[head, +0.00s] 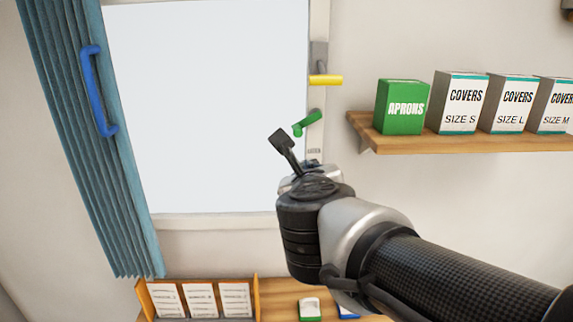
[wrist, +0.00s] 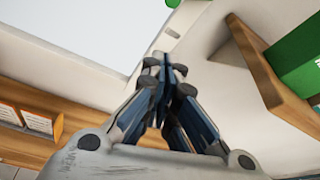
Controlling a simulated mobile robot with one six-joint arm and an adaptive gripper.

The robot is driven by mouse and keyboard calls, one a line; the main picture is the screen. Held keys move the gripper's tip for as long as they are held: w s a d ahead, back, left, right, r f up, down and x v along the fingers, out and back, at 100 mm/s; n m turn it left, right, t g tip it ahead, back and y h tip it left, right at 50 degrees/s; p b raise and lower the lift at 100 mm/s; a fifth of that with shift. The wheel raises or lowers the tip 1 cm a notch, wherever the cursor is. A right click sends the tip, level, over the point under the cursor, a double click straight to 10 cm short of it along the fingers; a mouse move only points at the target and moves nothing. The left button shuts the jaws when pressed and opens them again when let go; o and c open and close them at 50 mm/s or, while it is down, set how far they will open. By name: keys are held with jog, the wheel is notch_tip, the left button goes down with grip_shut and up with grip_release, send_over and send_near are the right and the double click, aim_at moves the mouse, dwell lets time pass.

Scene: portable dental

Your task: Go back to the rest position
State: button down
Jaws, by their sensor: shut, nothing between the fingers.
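My gripper (wrist: 165,68) is shut and empty in the wrist view, its dark fingertips together. In the head view my arm reaches in from the lower right, and its end is raised in front of the lower right part of the bright window panel. The wrist hides most of the fingers there. In the wrist view the fingertips show against the wall and window frame, with nothing held between them.
A wooden shelf (head: 470,144) at right carries a green aprons box (head: 401,107) and white covers boxes (head: 460,102). Yellow (head: 326,80) and green (head: 309,123) handles sit by the window. A blue handle (head: 92,90) is at the curtain (head: 65,120). Below is a wooden counter (head: 275,296) with a card holder (head: 253,298).

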jog(key=shift+w, duration=0.1)
jog(key=s+a+f+n+g+y+b, duration=0.25)
jog(key=s+f+n, duration=0.35)
jog(key=n, duration=0.6)
jog(key=s+a+f+n+g+y+b, duration=0.1)
jog(key=s+f+n+g+y+b, duration=0.15)
jog(key=s+f+n, duration=0.6)
jog(key=s+d+f+n+g+h+b, duration=0.2)
jog(key=s+d+f+n+g, duration=0.3)
jog(key=s+d+f+n, duration=0.6)
jog(key=shift+s+f+n+h+b, duration=0.2)
jog(key=shift+n+h+b, duration=0.2)
jog(key=shift+n+h, duration=0.55)
